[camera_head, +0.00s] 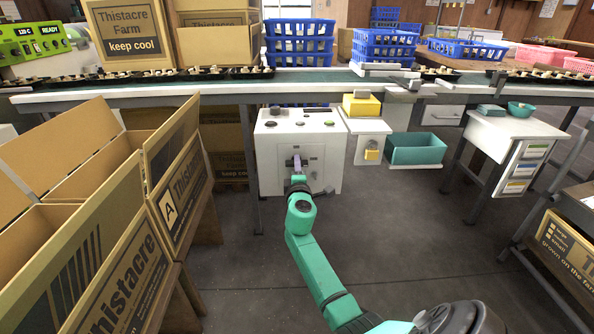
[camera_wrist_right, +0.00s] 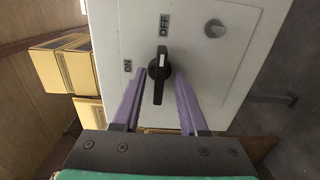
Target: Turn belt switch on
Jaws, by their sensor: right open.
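The belt switch (camera_wrist_right: 158,75) is a black rotary knob on the white control box (camera_head: 272,170). In the right wrist view its long handle stands upright in the picture, with its upper end towards the OFF label (camera_wrist_right: 164,26). The ON label (camera_wrist_right: 128,66) is to its left. My right gripper (camera_head: 297,160) has purple fingers, open, one on each side of the knob; I cannot tell if either touches it. In the head view the gripper largely hides the knob. My left gripper is not in view.
A round silver part (camera_wrist_right: 214,28) sits on the same panel. The conveyor (camera_head: 200,90) runs above the box. A teal bin (camera_head: 416,149) and yellow box (camera_head: 361,106) stand to the right. Open cartons (camera_head: 110,245) fill the left. The floor (camera_head: 420,235) at front right is clear.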

